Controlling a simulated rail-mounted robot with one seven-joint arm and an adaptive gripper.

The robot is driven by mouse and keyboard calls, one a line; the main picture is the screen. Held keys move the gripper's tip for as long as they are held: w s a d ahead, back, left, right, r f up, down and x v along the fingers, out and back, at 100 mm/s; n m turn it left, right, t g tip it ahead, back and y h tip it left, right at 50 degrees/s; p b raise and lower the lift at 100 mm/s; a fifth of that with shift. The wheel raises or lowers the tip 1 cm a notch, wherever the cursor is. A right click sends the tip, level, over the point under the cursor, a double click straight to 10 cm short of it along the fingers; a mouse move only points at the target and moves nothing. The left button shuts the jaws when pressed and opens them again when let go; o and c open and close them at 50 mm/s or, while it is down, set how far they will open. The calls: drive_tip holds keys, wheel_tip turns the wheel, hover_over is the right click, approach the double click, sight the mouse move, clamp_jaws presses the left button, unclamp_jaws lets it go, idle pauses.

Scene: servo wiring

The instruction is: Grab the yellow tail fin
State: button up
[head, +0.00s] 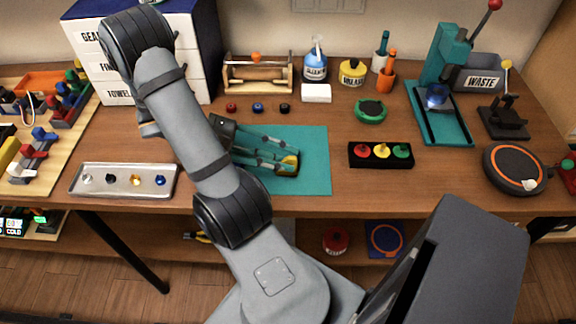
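My arm rises from the bottom middle and bends at the upper left. Nothing shows that the yellow piece is held.
A metal tray (124,181) with small knobs lies left of the mat. A black block with coloured buttons (381,154) is to the right. Bottles, a wooden rack (258,75), a teal press (440,90) and a waste bin (478,75) line the back. White drawers stand behind my arm.

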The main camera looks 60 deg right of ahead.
drive_tip(key=shift+c, duration=0.4)
clamp_jaws()
drive_tip(key=shift+r, duration=0.1)
